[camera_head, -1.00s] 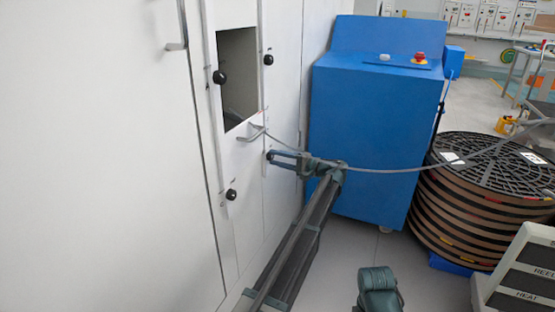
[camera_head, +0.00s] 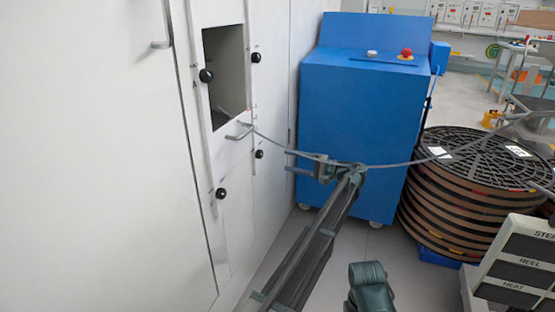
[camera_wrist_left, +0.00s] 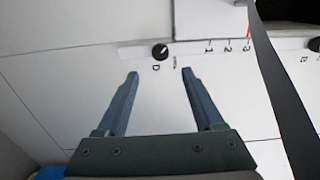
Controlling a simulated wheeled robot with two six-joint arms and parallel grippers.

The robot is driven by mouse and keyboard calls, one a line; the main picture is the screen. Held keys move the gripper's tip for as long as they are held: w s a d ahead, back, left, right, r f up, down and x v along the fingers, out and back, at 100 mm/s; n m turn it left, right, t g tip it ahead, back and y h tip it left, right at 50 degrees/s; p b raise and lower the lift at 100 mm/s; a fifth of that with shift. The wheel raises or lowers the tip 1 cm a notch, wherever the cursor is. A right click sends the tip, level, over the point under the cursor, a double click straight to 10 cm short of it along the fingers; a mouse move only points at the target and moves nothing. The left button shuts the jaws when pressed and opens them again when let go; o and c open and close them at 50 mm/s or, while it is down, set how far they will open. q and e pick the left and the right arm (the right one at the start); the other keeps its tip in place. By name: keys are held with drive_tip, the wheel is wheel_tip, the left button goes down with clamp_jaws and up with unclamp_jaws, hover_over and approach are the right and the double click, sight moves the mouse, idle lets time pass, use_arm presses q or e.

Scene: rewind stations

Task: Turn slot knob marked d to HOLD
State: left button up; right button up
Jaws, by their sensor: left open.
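The slot knob marked d is a round black knob (camera_wrist_left: 160,52) on the white panel in the left wrist view. My left gripper (camera_head: 288,161) is open and empty, pointing at the panel. In the left wrist view its fingertips (camera_wrist_left: 160,74) are either side of and short of the knob. My right gripper is not in view.
Other black knobs (camera_head: 206,75) (camera_head: 256,57) (camera_head: 221,193) sit around the open hatch (camera_head: 224,75). A metal handle (camera_head: 239,131) juts out below it. A grey strap (camera_head: 400,163) passes by my left gripper. A blue cabinet (camera_head: 353,130) and stacked reels (camera_head: 470,195) stand right.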

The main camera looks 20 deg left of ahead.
use_arm(q)
drive_tip(key=shift+s+d, duration=0.15)
drive_tip(key=shift+d, duration=1.85)
drive_tip(key=s+a+f+h, duration=0.3)
drive_tip(key=s+f+h, duration=0.1)
drive_tip(key=s+f, duration=0.4)
drive_tip(key=s+a+f+h, duration=0.3)
drive_tip(key=s+f+h, duration=0.3)
drive_tip(key=s, duration=0.5)
drive_tip(key=s+d+f+h, duration=0.4)
drive_tip(key=s+d, duration=0.1)
drive_tip(key=s, duration=0.3)
drive_tip(key=s+d+f+h, duration=0.3)
drive_tip(key=s+d+h, duration=0.1)
drive_tip(key=s, duration=0.4)
drive_tip(key=s+d+r+m+g+y+p, duration=0.1)
drive_tip(key=s+d+r+m+p, duration=0.15)
drive_tip(key=d+r+p, duration=0.2)
drive_tip(key=s+d+r+m+p, duration=0.1)
drive_tip(key=s+d+r+p, duration=0.25)
drive_tip(key=d+p, duration=0.2)
wheel_tip(320, 180, up, 37)
drive_tip(key=p, duration=3.6)
drive_tip(key=shift+w+d+r, duration=0.15)
drive_tip(key=shift+w+d, duration=0.05)
drive_tip(key=shift+d, duration=0.1)
